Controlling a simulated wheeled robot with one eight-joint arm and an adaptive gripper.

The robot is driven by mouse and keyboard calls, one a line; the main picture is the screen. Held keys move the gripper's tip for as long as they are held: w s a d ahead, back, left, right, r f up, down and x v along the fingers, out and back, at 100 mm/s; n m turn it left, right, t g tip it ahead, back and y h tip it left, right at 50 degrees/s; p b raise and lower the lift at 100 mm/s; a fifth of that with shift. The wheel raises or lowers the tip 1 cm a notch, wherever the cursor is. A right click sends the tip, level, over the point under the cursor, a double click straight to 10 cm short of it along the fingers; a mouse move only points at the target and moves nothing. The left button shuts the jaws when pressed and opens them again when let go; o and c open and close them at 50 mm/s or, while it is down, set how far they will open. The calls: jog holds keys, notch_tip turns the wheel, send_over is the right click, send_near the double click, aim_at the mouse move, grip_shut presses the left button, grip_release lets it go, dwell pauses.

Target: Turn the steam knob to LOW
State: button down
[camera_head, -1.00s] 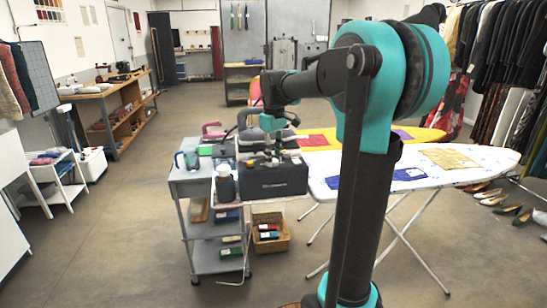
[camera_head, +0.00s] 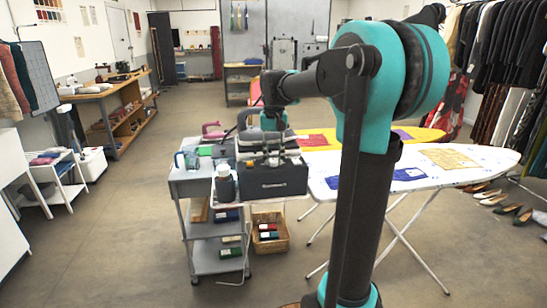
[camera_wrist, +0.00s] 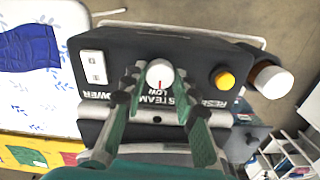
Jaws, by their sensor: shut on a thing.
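The steam knob (camera_wrist: 158,70) is a white round dial with a red mark, on top of a black steam unit (camera_wrist: 210,55). Its red mark points down the picture, toward the printed words STEAM and LOW beside it. My gripper (camera_wrist: 159,80) is shut on the knob, one teal-and-grey finger on each side of it. In the head view the black unit (camera_head: 272,183) stands on the grey cart, with my wrist above it; the knob cannot be made out there.
On the unit, a white POWER switch (camera_wrist: 94,67) and a yellow RESET button (camera_wrist: 223,78) flank the knob. A dark bottle with a white cap (camera_wrist: 273,81) stands beside it. Ironing boards (camera_head: 440,162) are right of the cart (camera_head: 215,262); open floor lies left.

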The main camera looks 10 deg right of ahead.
aim_at(273, 160)
jog(key=shift+m, duration=0.4)
jog(key=c, duration=1.2)
grip_release()
notch_tip(273, 160, up, 12)
